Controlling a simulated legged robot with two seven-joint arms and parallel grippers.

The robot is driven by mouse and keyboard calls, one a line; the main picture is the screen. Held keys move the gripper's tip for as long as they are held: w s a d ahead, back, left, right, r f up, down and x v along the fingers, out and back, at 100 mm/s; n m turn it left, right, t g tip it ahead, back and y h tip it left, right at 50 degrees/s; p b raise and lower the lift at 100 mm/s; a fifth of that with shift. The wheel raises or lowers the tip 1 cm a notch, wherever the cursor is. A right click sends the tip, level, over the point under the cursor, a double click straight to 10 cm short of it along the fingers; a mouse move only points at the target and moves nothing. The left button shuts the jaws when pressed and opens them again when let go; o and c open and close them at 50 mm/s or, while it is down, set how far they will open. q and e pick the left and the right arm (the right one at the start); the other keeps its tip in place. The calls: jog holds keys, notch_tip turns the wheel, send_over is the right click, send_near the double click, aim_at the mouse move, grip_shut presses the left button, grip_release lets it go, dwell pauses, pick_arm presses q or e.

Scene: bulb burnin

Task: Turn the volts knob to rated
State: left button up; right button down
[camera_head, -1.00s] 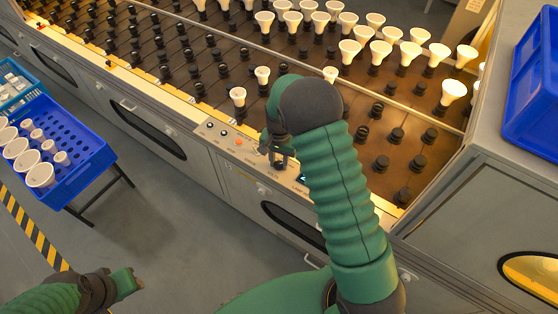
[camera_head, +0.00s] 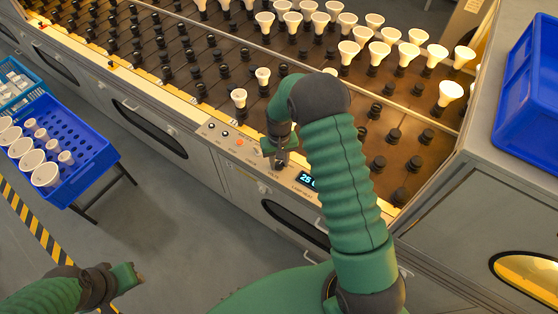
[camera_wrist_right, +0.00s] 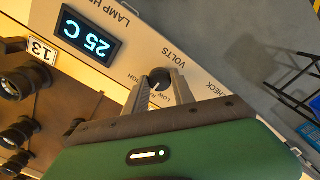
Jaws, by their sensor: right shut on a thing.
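The volts knob (camera_wrist_right: 160,79) is a small dark round knob with a pale pointer mark, on the light control panel under the printed word VOLTS. LOW and HIGH are printed beside it; the fingers partly cover the lettering around it. My right gripper (camera_wrist_right: 158,84) has one finger on each side of the knob and is shut on it. In the head view my right gripper (camera_head: 279,160) reaches down to the panel and hides most of the knob. My left gripper (camera_head: 134,276) is low at the left, away from the panel; its jaw opening is not clear.
A lit display (camera_wrist_right: 90,34) beside the knob reads 25 C. An orange button (camera_head: 240,143) sits left of my right gripper on the panel. Sockets and white bulbs (camera_head: 349,50) fill the rack behind. A blue crate (camera_head: 98,150) stands left; bare floor lies between.

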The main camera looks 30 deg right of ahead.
aim_at(279, 164)
dwell(0.4)
jog(key=c, duration=1.1)
grip_release()
jog(key=shift+o, duration=0.2)
notch_tip(279, 164, up, 17)
jog(key=p, duration=0.1)
jog(key=shift+f, duration=0.15)
jog(key=s+a+n+t+p, duration=0.2)
jog(key=s+a+n, duration=0.1)
jog(key=s+a, duration=0.9)
jog(key=s, duration=0.4)
jog(key=shift+r+n+t+p, duration=0.2)
jog(key=shift+n+t+p, duration=0.1)
jog(key=shift+p, duration=0.05)
